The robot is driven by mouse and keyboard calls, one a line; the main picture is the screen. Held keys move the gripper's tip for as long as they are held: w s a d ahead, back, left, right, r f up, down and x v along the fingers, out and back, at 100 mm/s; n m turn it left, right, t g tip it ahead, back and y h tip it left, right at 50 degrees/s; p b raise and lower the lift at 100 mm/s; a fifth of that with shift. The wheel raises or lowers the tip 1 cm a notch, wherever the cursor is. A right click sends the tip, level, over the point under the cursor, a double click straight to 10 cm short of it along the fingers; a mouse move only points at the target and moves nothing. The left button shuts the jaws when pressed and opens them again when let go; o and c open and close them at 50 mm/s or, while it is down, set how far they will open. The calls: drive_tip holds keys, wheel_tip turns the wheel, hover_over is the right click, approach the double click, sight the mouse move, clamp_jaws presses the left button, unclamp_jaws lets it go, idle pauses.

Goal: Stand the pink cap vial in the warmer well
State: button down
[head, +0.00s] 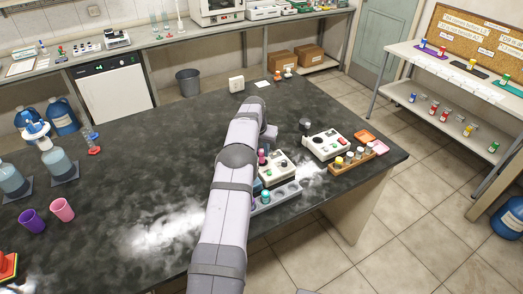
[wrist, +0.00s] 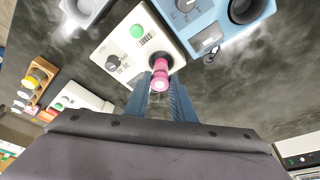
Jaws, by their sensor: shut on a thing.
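The pink cap vial (wrist: 160,76) is between the two blue fingers of my gripper (wrist: 161,98), which is shut on it. It also shows in the head view (head: 262,158), just right of my arm. The warmer appears to be the white box (wrist: 126,47) with a green button and dark knob. Its dark round well (wrist: 172,63) is partly hidden by the vial. The vial is over or at the well; I cannot tell whether its base is inside. In the head view the white box (head: 281,171) is partly behind my arm.
A blue device (wrist: 207,22) sits close beside the box. A second white box (head: 322,144), a wooden rack (head: 352,163) with capped vials and a grey rack (head: 283,197) with a teal-capped vial are nearby. Pink and purple cups (head: 62,210) stand far left.

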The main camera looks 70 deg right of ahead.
drive_tip(key=shift+f+b, duration=1.05)
drive_tip(key=shift+f, duration=0.35)
idle(1.1)
drive_tip(key=c, duration=1)
unclamp_jaws()
drive_tip(key=shift+r, duration=0.1)
drive_tip(key=shift+r+p, duration=1.8)
drive_tip(key=shift+r, duration=1.1)
